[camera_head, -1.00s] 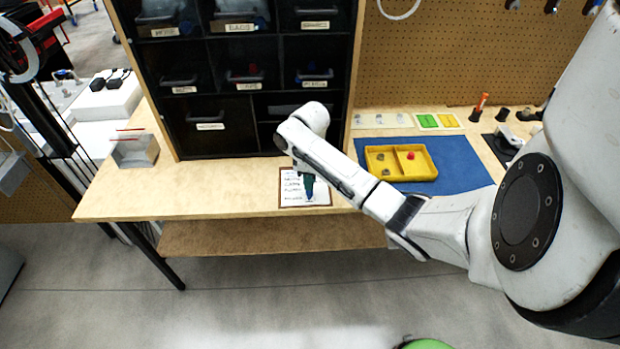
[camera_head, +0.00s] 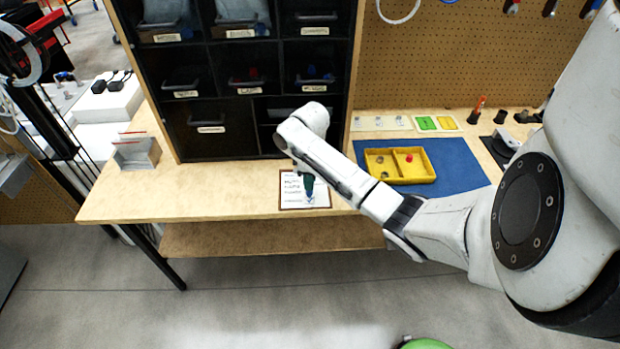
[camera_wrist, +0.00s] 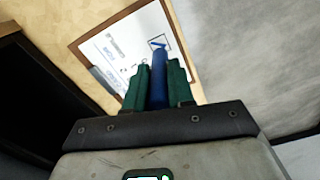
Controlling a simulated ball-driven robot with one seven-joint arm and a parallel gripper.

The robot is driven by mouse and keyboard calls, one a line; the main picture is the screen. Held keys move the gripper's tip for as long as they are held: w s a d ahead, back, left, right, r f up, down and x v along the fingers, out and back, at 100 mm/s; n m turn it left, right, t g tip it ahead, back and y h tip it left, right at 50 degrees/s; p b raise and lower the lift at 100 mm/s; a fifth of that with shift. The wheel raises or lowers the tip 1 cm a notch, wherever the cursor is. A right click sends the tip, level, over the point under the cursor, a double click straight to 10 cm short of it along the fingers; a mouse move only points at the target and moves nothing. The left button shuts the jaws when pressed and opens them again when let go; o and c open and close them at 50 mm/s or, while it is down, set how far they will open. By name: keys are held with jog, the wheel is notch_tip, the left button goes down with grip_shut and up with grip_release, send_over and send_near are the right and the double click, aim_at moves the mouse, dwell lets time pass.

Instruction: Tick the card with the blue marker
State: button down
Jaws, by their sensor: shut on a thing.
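The card (camera_head: 291,197) is a white printed sheet on a brown-edged board, lying near the front edge of the workbench. In the wrist view the card (camera_wrist: 112,47) shows printed lines and a drawn square box near its right end. My gripper (camera_wrist: 159,82) has green fingers and is shut on the blue marker (camera_wrist: 159,78), which points at the box. A short blue stroke shows inside the box by the marker's end; I cannot tell whether it is ink or the tip. In the head view my gripper (camera_head: 308,184) is over the card's right half.
A black drawer cabinet (camera_head: 215,92) stands behind the card. A yellow divided tray (camera_head: 400,180) lies on a blue mat (camera_head: 455,167) to the right. A metal holder (camera_head: 137,153) stands at the bench's left. Bare bench (camera_head: 220,192) lies left of the card.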

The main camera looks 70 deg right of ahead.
jog(key=shift+r+p, duration=2.15)
jog(key=shift+r, duration=0.6)
